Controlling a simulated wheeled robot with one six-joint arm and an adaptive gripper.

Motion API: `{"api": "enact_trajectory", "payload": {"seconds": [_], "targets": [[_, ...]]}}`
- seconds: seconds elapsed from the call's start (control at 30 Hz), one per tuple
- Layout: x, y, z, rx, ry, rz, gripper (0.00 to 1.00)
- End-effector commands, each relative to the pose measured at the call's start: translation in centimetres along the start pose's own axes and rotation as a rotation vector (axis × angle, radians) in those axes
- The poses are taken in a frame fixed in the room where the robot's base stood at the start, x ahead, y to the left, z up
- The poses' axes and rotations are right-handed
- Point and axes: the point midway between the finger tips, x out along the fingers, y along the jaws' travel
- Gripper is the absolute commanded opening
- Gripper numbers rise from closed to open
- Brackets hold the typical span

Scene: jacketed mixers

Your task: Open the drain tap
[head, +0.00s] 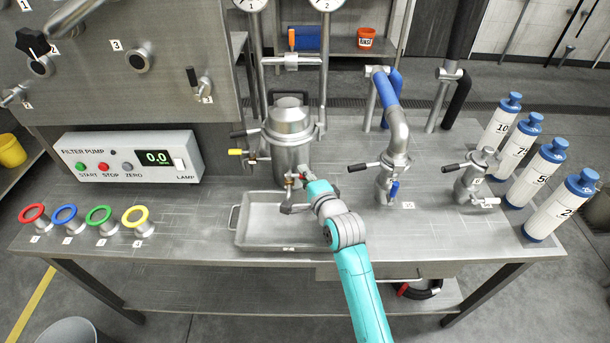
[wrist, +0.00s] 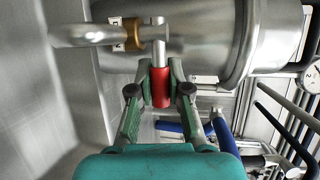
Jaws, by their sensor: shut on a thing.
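The drain tap (wrist: 133,34) is a bent steel pipe with a brass collar, low on the front of the steel vessel (head: 289,130). In the head view the tap (head: 289,183) shows small beside my gripper, with its spout over the steel tray. Its lever ends in a red grip (wrist: 160,87). My gripper (wrist: 160,82) has its two green fingers closed on either side of this red grip, and the lever points toward my palm. In the head view my gripper (head: 306,181) is in front of the vessel's base, and its fingertips are too small to make out.
A shallow steel tray (head: 250,236) lies below the tap. Coloured rings (head: 67,215) and the filter pump box (head: 130,160) stand left. Valves with black levers (head: 393,172) and several white bottles (head: 560,190) stand right. The front right bench top is clear.

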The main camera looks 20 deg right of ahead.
Motion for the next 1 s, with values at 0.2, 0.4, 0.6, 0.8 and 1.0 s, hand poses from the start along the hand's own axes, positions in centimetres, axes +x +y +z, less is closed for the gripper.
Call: {"api": "enact_trajectory", "payload": {"seconds": [0.2,0.4,0.6,0.8,1.0], "targets": [[-0.1,0.1,0.2,0.004,0.033,-0.001,0.00],[-0.4,0.2,0.4,0.017,0.108,-0.007,0.00],[-0.8,0.2,0.7,0.036,0.210,-0.015,0.00],[-1.2,0.3,1.0,0.056,0.319,-0.023,0.00],[-1.5,0.4,1.3,0.078,0.428,-0.032,0.00]]}}
